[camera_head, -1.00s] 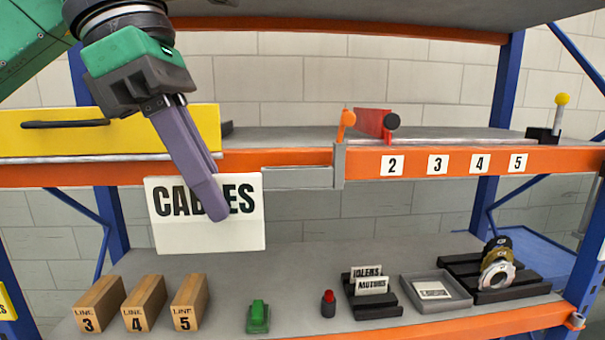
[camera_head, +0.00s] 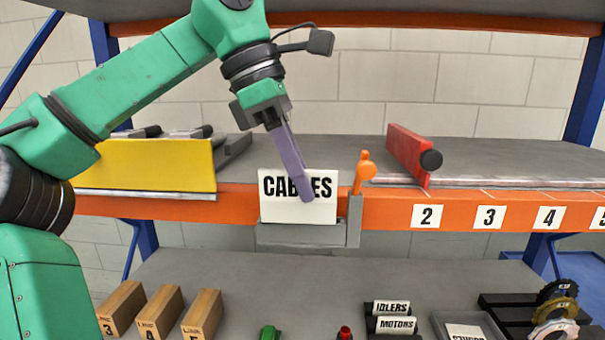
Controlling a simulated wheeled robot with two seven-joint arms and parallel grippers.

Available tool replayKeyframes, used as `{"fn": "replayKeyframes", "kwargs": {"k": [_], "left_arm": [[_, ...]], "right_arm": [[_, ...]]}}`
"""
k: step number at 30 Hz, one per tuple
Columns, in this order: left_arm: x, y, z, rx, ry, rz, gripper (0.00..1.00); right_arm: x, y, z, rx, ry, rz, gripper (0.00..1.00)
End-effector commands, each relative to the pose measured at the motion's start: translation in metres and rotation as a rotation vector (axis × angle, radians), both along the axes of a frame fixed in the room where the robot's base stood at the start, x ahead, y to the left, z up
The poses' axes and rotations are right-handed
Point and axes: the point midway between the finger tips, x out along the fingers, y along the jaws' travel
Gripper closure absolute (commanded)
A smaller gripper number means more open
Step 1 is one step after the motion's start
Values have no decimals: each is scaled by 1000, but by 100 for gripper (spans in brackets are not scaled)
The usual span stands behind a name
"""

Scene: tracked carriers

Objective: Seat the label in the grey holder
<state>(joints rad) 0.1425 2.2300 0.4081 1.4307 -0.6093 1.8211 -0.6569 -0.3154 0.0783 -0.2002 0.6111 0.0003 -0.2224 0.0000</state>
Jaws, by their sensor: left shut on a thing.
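The white label (camera_head: 272,212) reads "CABLES" and hangs upright in front of the orange shelf beam. My left gripper (camera_head: 306,197) is shut on the label, its purple fingers crossing the middle of the lettering. The grey holder (camera_head: 300,236) is fixed to the beam, with a ledge along the bottom and an upright post at its right end. The label's lower edge is at the ledge in the picture; I cannot tell whether it is inside the ledge or in front of it. An orange lever (camera_head: 363,171) stands at the top of the post. My right gripper is not in view.
A yellow panel (camera_head: 150,165) stands at the left of the upper shelf, and a red part (camera_head: 408,150) with a black knob at the right. Wooden line blocks (camera_head: 162,310), label cards (camera_head: 396,325) and a grey tray (camera_head: 440,317) are on the lower shelf.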

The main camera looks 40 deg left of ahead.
Motion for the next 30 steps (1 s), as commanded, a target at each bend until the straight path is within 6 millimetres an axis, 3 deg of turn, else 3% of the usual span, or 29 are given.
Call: {"fn": "replayKeyframes", "kwargs": {"k": [1,6,11,17,18,19,20,30], "left_arm": [[7,5,5,-2,0,1,100],[15,12,-9,-1,0,-3,100],[14,12,-34,-1,3,-2,100],[14,12,-37,1,2,1,100],[14,12,-37,1,2,1,76],[14,12,-37,1,2,1,64],[14,12,-37,1,1,1,61],[14,13,-32,1,0,3,61]], "right_arm": [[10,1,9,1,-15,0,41],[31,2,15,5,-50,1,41],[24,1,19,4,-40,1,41],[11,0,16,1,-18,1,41],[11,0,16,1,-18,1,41],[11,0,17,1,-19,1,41],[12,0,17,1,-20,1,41],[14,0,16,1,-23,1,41]]}}
